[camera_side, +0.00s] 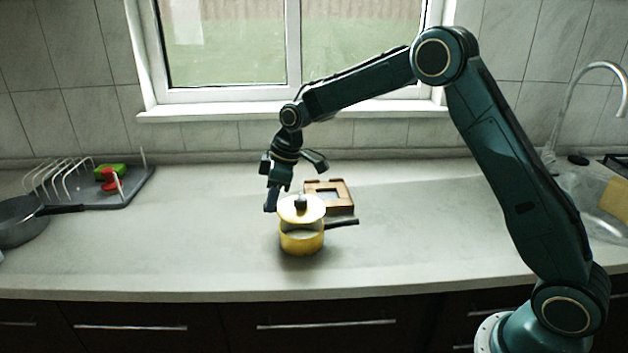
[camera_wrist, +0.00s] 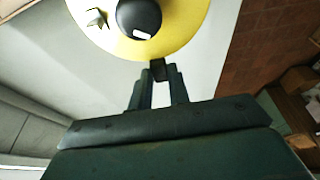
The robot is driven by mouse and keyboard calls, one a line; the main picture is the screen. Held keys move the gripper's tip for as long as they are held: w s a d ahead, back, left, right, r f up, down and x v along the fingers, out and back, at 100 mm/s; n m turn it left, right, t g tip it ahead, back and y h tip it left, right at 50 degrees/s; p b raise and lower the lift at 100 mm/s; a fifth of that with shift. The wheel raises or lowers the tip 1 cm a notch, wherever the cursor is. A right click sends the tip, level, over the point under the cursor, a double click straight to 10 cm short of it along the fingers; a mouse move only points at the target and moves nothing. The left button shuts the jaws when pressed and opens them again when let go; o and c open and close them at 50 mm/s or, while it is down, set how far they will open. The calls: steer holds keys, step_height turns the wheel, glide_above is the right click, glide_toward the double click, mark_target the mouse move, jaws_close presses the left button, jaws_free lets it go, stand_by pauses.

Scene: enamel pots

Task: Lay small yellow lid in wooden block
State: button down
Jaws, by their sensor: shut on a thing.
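The small yellow lid (camera_side: 313,211) is pale on top with a yellow rim and a dark knob. It is above the yellow pot (camera_side: 302,242), with a pale band of the pot's inside showing below it. My gripper (camera_side: 272,203) is at the lid's left edge. In the wrist view, the lid (camera_wrist: 186,22) is at the top, and my gripper (camera_wrist: 158,70) is shut on its rim, away from the knob. The wooden block (camera_side: 345,208), with a square recess, lies behind and to the right of the pot. The recess is partly hidden.
The pot's dark handle (camera_side: 342,222) points right, in front of the block. A grey dish rack (camera_side: 130,190) with red and green things and a dark pan (camera_side: 18,228) are at the left. A sink (camera_side: 590,205) is at the right. The counter between is mostly clear.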

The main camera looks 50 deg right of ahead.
steer(key=w+d+m+t+h, duration=0.1)
steer(key=w+d+m, duration=0.25)
steer(key=d, duration=0.35)
steer(key=w+d+m+h, duration=0.1)
steer(key=w+d+m, duration=0.2)
steer(key=d+m, duration=0.3)
steer(key=m+h, duration=0.3)
steer(key=m, duration=0.5)
glide_above(325, 183)
steer(key=shift+w+f+g, duration=0.1)
steer(key=shift+f+g, duration=0.3)
steer(key=shift+f, duration=0.15)
steer(key=shift+f, duration=2.05)
steer(key=shift+f, duration=1)
steer(key=c, duration=1.3)
jaws_free()
steer(key=shift+f, duration=0.1)
steer(key=shift+o, duration=0.2)
